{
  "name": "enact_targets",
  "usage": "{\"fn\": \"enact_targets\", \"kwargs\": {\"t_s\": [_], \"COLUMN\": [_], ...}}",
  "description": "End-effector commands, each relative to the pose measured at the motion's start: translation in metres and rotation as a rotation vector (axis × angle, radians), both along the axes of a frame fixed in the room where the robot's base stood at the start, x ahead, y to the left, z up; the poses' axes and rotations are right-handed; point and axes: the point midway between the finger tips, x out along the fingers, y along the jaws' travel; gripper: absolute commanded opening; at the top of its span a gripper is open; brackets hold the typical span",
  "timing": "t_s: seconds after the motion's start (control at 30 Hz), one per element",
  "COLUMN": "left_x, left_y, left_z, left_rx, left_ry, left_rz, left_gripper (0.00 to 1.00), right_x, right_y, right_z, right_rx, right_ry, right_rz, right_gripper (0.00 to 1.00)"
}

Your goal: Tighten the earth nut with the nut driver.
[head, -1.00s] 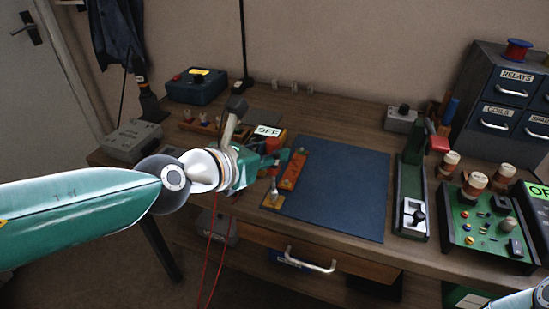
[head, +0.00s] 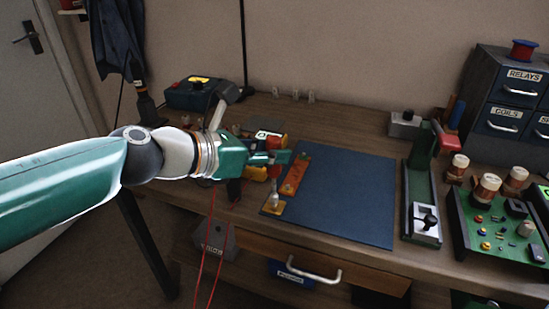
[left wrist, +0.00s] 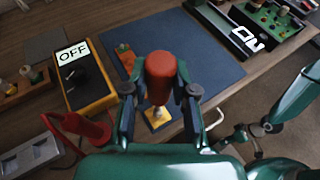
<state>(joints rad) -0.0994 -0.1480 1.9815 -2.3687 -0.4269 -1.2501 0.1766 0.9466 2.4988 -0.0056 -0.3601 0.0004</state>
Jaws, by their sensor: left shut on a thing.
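My left gripper (head: 276,158) is shut on the nut driver, whose red handle (left wrist: 160,75) stands between the fingers in the left wrist view. The driver points down over a small yellow plate (head: 271,209) at the mat's left front corner; the plate also shows in the left wrist view (left wrist: 157,120). A pale metal shaft or post (head: 275,198) stands above the plate. The earth nut cannot be made out, nor whether the driver sits on it. Part of my right arm, with dark jointed parts (left wrist: 240,138), shows in the left wrist view.
An orange strip (head: 295,173) lies on the blue mat (head: 345,195), which is otherwise clear. A yellow box marked OFF (left wrist: 85,80) stands close to the left gripper. Red wires (head: 208,245) hang at the bench front. A green board (head: 490,225) stands at right.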

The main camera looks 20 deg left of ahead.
Motion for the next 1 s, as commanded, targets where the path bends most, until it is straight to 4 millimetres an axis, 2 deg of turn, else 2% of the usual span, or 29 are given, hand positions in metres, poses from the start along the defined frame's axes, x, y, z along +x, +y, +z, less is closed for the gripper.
{"fn": "enact_targets", "kwargs": {"t_s": [0.03, 0.27, 0.57, 1.0], "left_x": [-0.001, 0.001, -0.001, -0.001], "left_y": [-0.001, 0.001, -0.001, -0.001], "left_z": [-0.013, -0.013, -0.001, 0.031], "left_rx": [0.008, 0.008, 0.008, 0.004], "left_ry": [0.020, 0.020, 0.018, 0.008], "left_rz": [-0.025, -0.158, -0.162, -0.159], "left_gripper": [0.00, 0.00, 0.00, 0.00], "right_x": [0.000, 0.000, 0.000, 0.000], "right_y": [0.000, 0.000, 0.000, 0.000], "right_z": [-0.006, -0.017, -0.005, 0.023], "right_rx": [0.000, 0.000, 0.000, 0.000], "right_ry": [0.000, 0.000, 0.000, 0.000], "right_rz": [0.000, 0.000, 0.000, 0.000], "right_gripper": [0.41, 0.41, 0.41, 0.41]}}
